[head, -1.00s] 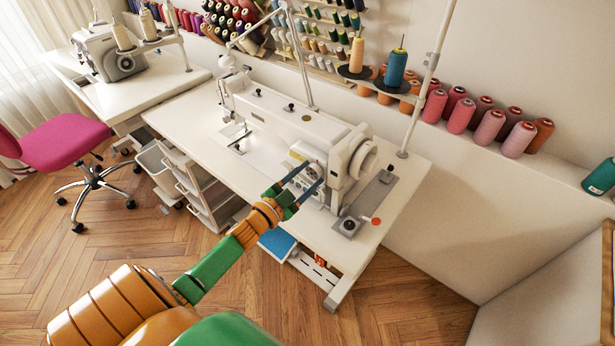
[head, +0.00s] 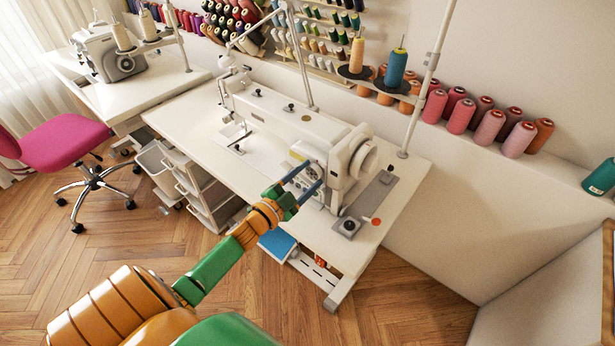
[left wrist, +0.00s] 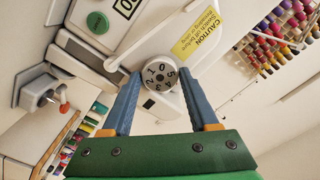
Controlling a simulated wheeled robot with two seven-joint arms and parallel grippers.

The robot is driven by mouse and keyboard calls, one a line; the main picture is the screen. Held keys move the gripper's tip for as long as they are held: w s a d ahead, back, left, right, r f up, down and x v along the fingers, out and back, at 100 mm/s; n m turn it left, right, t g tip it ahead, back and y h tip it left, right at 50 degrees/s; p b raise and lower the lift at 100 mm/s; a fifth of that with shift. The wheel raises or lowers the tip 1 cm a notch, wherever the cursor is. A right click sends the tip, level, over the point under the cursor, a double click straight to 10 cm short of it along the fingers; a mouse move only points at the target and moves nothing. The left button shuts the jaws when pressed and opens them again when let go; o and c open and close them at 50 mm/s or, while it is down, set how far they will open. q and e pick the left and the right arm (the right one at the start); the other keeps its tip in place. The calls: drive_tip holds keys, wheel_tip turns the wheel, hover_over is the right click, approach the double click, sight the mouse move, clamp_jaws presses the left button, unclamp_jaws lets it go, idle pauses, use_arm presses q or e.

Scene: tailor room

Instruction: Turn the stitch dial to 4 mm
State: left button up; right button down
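The stitch dial (left wrist: 160,76) is a round, pale grey knob with dark numerals on the sewing machine's front, in the left wrist view. Its 0 is near the top of the picture, with 1, 2 and 3 down the left side. My left gripper (left wrist: 160,73) has its two blue fingers apart, one on each side of the dial; I cannot tell whether they touch it. In the head view the left gripper (head: 313,174) reaches the front of the white sewing machine (head: 290,120), near its handwheel end. My right gripper is not in view.
A yellow caution label (left wrist: 196,34), a green button (left wrist: 97,22) and a small display (left wrist: 127,7) sit near the dial. The handwheel (head: 363,160) is to the right. The white table (head: 190,122) has free room left of the machine.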

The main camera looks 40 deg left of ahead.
use_arm(q)
drive_tip(key=shift+o, duration=1.3)
drive_tip(key=s, duration=0.7)
drive_tip(key=shift+a, duration=0.3)
